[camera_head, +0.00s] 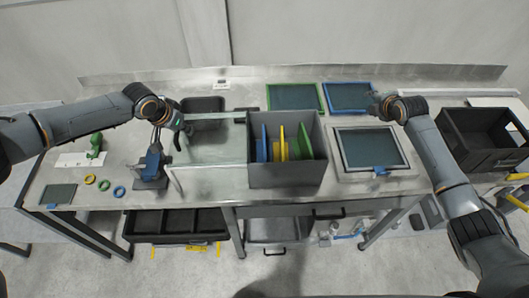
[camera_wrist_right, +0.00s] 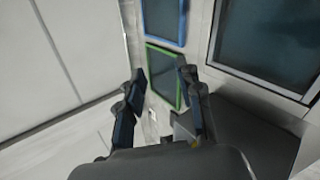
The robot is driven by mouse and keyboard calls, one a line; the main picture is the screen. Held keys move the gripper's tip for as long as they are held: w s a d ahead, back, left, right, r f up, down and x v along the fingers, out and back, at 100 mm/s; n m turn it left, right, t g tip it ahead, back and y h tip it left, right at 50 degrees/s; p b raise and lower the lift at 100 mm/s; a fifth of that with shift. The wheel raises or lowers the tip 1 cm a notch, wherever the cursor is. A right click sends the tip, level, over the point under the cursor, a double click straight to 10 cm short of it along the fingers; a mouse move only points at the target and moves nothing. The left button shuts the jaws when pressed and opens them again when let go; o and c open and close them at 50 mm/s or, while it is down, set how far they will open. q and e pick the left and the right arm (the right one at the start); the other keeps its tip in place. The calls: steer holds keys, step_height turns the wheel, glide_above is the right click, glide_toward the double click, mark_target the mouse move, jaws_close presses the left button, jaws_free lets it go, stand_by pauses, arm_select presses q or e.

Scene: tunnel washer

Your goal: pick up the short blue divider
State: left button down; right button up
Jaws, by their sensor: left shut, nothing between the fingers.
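A grey box (camera_head: 285,176) in the middle of the table holds upright dividers. A yellow divider (camera_head: 283,138) and a green divider (camera_head: 305,140) stand to the right. My left gripper (camera_head: 177,139) is shut and empty, left of the box above the table. My right gripper (camera_head: 378,100) is right of the box, near the back panels. In the right wrist view it (camera_wrist_right: 162,82) is open, with nothing between its fingers.
Green-framed (camera_head: 294,97) and blue-framed (camera_head: 348,96) panels lie behind the box. A framed screen (camera_head: 370,148) lies to its right. A blue and grey fixture (camera_head: 152,168) stands below my left gripper. A black crate (camera_head: 485,140) stands far right. A glass-like panel (camera_head: 212,145) is left of the box.

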steer(key=a+f+n+g+y, duration=0.15)
steer(key=a+n, duration=0.35)
steer(key=a, duration=0.9)
steer(key=n+g+h, duration=0.1)
steer(key=n+g, duration=0.3)
steer(key=n, duration=0.5)
glide_above(264, 143)
steer(key=s, duration=0.1)
step_height(264, 143, down, 4)
steer(key=r, duration=0.1)
steer(key=shift+s+d+f+n+h, duration=0.15)
steer(key=shift+s+f+n+h, duration=0.2)
steer(key=shift+s+f, duration=0.1)
steer(key=shift+f, duration=0.3)
steer(key=shift+x, duration=5.75)
steer(key=shift+s+f, duration=0.1)
steer(key=shift+s, duration=0.05)
jaws_close()
